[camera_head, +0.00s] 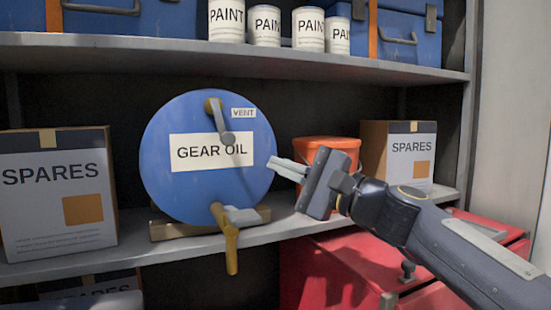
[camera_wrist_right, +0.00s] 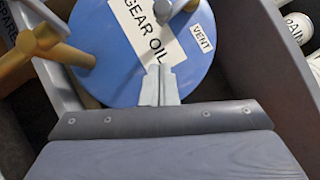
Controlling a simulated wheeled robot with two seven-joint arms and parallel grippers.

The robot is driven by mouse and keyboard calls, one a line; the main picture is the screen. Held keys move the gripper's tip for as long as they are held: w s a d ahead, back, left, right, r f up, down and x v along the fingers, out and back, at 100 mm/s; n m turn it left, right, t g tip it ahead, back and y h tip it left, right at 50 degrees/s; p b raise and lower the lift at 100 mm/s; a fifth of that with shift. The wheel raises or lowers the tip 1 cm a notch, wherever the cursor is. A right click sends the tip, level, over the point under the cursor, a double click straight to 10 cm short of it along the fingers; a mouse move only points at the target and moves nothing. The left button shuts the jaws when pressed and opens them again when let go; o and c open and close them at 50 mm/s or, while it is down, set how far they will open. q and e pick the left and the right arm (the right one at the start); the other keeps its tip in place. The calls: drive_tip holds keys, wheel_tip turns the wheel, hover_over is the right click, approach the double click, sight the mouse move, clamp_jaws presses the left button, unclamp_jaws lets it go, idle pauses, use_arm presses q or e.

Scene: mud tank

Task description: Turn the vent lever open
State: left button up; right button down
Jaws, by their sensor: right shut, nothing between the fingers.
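The vent lever (camera_head: 218,120) is on the upper face of a blue gear oil drum (camera_head: 165,205), beside a VENT label (camera_head: 243,113). In the right wrist view, part of the lever (camera_wrist_right: 180,6) shows at the top edge, cut off by the frame. My right gripper (camera_head: 273,163) is shut and empty, right of and below the lever, apart from it. Its closed fingers (camera_wrist_right: 164,70) appear before the drum face in the wrist view. My left gripper is not in view.
An orange bucket (camera_head: 335,150) and a SPARES box (camera_head: 398,155) stand right; another SPARES box (camera_head: 55,190) stands left. A shelf (camera_head: 300,60) with paint cans runs above. Red cases (camera_head: 330,265) lie below.

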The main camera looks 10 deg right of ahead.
drive_tip(key=v, duration=0.7)
drive_tip(key=shift+s+f, duration=0.25)
drive_tip(key=shift+s, duration=0.3)
drive_tip(key=shift+a, duration=0.1)
